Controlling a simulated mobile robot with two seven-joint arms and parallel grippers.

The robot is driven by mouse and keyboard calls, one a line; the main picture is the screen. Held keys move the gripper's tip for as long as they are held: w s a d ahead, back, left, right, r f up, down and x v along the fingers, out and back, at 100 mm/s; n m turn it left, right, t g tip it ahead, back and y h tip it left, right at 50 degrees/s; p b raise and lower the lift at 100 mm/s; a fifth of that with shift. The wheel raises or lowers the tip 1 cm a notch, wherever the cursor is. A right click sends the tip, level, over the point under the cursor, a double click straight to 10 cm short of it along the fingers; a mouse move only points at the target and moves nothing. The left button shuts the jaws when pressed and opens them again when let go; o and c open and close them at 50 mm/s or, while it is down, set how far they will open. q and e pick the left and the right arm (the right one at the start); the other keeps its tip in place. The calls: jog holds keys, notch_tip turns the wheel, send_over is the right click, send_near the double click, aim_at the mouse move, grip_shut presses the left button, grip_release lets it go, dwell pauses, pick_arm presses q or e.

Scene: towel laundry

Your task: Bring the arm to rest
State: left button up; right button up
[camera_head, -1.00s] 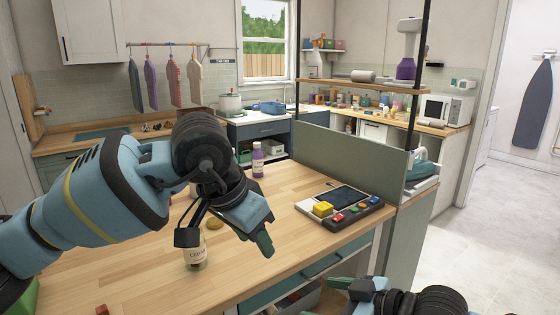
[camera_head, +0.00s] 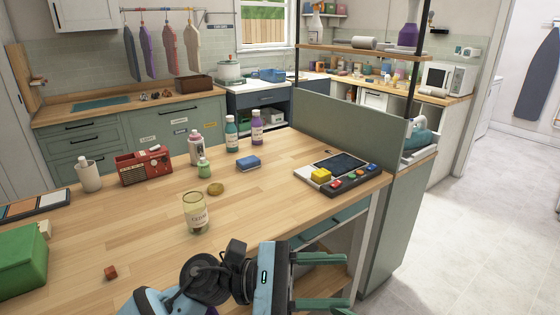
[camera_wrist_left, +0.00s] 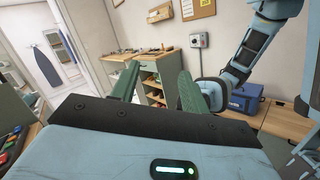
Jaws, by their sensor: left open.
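My left arm reaches in along the bottom of the head view. My left gripper (camera_head: 335,281) is open and empty, its two green fingers apart and pointing right. It is beside the wooden table's (camera_head: 250,220) front edge, over the open space by the drawers. In the left wrist view its fingers (camera_wrist_left: 158,80) stand apart with nothing between them. A pale blue arm link of mine shows at the upper right of that view; no right fingers can be made out.
A button panel (camera_head: 337,172) lies at the table's right end, beside a green divider (camera_head: 345,125). Floor (camera_head: 460,240) is clear at right.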

pick_arm(q)
jog(key=w+a+f+m+t+y, duration=0.1)
jog(key=a+f+m+t+y, duration=0.4)
jog(key=a+f+m+t, duration=0.7)
jog(key=w+a+f+m+t+y, duration=0.1)
jog(key=a+f+m+t+y, duration=0.45)
jog(key=m, duration=1.25)
jog(key=s+a+f+n+g+y, duration=0.3)
jog(key=s+a+f+n, duration=0.2)
jog(key=s+f+n, duration=0.3)
jog(key=s+a+f+n+g+y, duration=0.3)
jog(key=s+f+n, duration=0.5)
jog(key=s+f, duration=0.7)
jog(key=shift+a+f+n+y+p, duration=0.4)
jog(key=shift+a+y, duration=0.35)
jog(key=shift+a, duration=0.1)
pick_arm(e)
jog(key=s+d+f+m+h, duration=0.2)
jog(key=s+d+f, duration=0.3)
jog(key=s+f, duration=0.5)
jog(key=s+d+f+m+g+h, duration=0.1)
jog(key=s+d+f+m+h, duration=0.1)
jog(key=s+d+f+h, duration=0.3)
jog(key=s+f, duration=0.4)
jog(key=s, duration=0.7)
jog(key=shift+s+d+f+m, duration=0.2)
jog(key=shift+d+f+m, duration=0.1)
jog(key=shift+d+f, duration=0.1)
